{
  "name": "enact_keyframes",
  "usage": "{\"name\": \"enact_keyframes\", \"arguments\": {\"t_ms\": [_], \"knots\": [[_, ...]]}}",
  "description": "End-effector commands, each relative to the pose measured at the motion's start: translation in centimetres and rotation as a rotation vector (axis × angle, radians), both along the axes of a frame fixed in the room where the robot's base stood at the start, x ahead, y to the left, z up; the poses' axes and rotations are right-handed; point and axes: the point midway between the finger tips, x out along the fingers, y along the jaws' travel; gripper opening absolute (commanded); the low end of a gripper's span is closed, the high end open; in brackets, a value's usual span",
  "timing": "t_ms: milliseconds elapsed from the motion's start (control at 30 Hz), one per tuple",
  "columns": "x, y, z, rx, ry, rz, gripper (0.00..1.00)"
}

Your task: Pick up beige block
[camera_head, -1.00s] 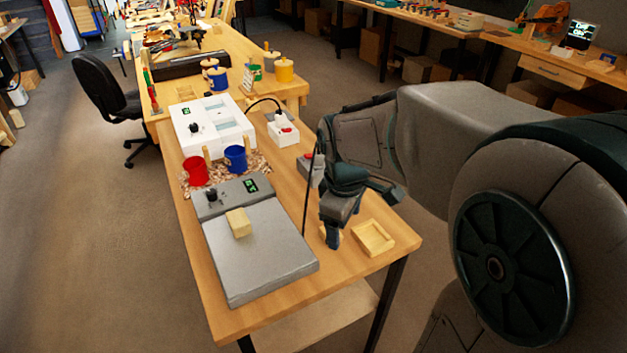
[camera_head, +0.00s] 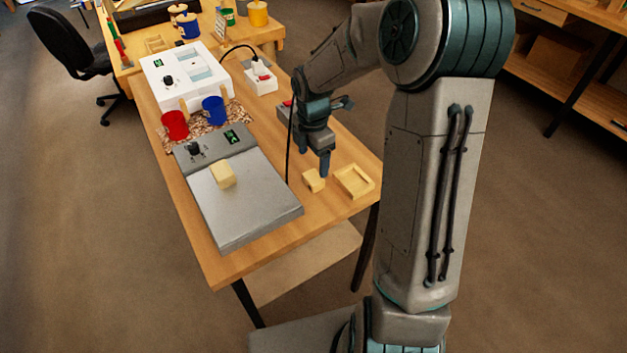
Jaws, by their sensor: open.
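A beige block (camera_head: 222,174) rests on the flat top of a grey hot-plate-like device (camera_head: 248,205). A second beige block (camera_head: 313,181) sits on the wooden table (camera_head: 215,270), just left of a shallow wooden tray (camera_head: 354,182). My gripper (camera_head: 313,166) points down with its fingers apart, just behind and above this second block. It looks empty. I cannot tell how far its fingertips are above the table.
A red cup (camera_head: 175,125) and a blue cup (camera_head: 214,111) stand behind the grey device, in front of a white device (camera_head: 185,76). A dark cable (camera_head: 289,150) runs upright left of my gripper. The table's front strip is clear.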

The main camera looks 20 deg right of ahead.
Motion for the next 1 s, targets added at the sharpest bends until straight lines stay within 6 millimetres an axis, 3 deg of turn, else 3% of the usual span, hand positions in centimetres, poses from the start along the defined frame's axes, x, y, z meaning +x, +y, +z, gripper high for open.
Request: {"name": "enact_keyframes", "arguments": {"t_ms": [267, 600, 867, 1000], "knots": [[-0.1, 0.1, -2.4, -0.001, 0.002, 0.000, 0.75], [-0.5, 0.0, -6.8, 0.000, 0.000, 0.000, 0.75], [-0.5, 0.0, -7.0, -0.001, -0.001, -0.001, 0.75], [-0.5, 0.0, -7.0, -0.001, -0.001, -0.001, 0.39]]}}
